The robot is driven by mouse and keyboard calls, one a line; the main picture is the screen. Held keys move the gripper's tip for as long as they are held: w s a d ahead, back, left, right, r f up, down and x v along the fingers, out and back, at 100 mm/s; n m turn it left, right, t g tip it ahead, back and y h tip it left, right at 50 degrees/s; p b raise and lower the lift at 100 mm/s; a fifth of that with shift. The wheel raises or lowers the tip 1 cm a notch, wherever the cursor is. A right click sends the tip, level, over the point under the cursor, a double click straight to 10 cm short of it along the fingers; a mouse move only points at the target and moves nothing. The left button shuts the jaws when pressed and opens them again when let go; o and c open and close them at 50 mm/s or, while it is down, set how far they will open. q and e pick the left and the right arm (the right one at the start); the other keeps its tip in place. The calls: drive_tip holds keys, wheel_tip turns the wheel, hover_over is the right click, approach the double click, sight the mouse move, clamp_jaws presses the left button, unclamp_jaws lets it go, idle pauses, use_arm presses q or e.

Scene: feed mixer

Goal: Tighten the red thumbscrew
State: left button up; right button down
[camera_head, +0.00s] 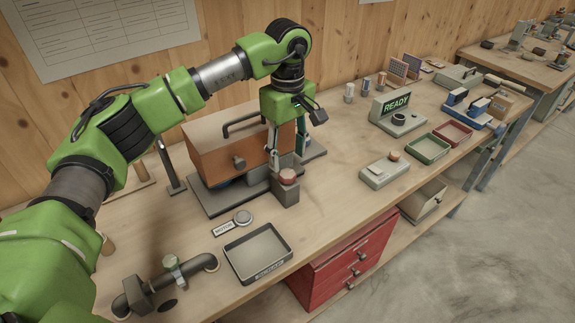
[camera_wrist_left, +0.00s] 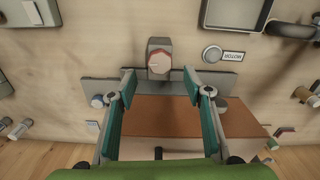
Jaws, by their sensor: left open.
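The red thumbscrew (camera_head: 288,176) sits on top of a grey block (camera_head: 285,191) at the front of a brown-covered machine (camera_head: 228,147). In the left wrist view the thumbscrew (camera_wrist_left: 160,62) shows as a round red knob with a pale mark, beyond the fingertips and between their lines. My left gripper (camera_head: 287,155) points down above the thumbscrew, apart from it as far as I can see. In the left wrist view its two teal-padded fingers (camera_wrist_left: 160,84) are spread wide with nothing between the tips. My right gripper is not in view.
A grey tray (camera_head: 231,263), a round button with a label (camera_head: 242,217) and a pipe with a valve (camera_head: 172,265) lie in front. The machine's cover and handle (camera_head: 240,122) stand close behind the gripper. A READY display (camera_head: 397,106) and small trays (camera_head: 427,149) stand right.

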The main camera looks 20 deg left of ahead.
sight(288, 173)
use_arm(q)
wheel_tip(288, 173, up, 7)
idle(0.6)
